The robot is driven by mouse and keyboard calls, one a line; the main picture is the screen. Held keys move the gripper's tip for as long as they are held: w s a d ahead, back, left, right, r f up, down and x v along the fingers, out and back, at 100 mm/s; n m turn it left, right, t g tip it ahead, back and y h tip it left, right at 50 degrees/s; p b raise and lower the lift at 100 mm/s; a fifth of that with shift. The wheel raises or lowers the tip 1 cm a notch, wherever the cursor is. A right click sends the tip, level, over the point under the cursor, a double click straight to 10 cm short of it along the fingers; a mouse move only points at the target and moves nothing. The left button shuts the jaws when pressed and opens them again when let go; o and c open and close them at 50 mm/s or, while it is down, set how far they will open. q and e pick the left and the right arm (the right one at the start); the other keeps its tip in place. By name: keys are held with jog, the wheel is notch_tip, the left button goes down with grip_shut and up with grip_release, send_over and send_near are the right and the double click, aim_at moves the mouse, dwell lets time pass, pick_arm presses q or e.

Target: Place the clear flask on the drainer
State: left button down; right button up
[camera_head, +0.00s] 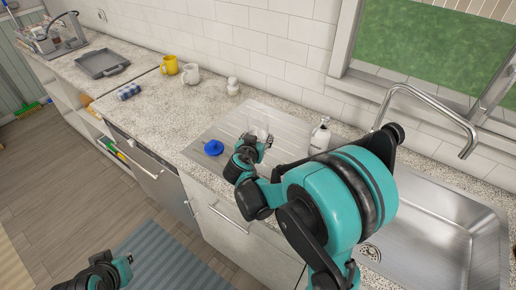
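The clear flask (262,132) shows as a small pale, see-through shape over the drainer, right at the tips of my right gripper (262,143). My gripper and wrist hide part of it. I cannot tell whether the fingers are closed on it or whether it touches the surface. The drainer (285,118) is the ribbed steel area left of the sink. My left gripper (124,268) is low at the bottom left, over the floor mat and away from the counter; its fingers are too small to judge.
A blue object (213,147) sits at the drainer's left edge. A white pump bottle (320,136) stands at its right, near the sink (440,225) and faucet (440,108). A yellow mug (169,65), white mug (190,74) and white shaker (232,86) stand farther back. The counter's middle is clear.

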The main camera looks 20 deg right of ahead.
notch_tip(320, 180, down, 4)
jog(key=shift+f+b, duration=0.1)
jog(key=shift+b, duration=0.9)
jog(key=shift+r, duration=0.2)
jog(key=shift+f, duration=0.15)
jog(key=o, duration=1.2)
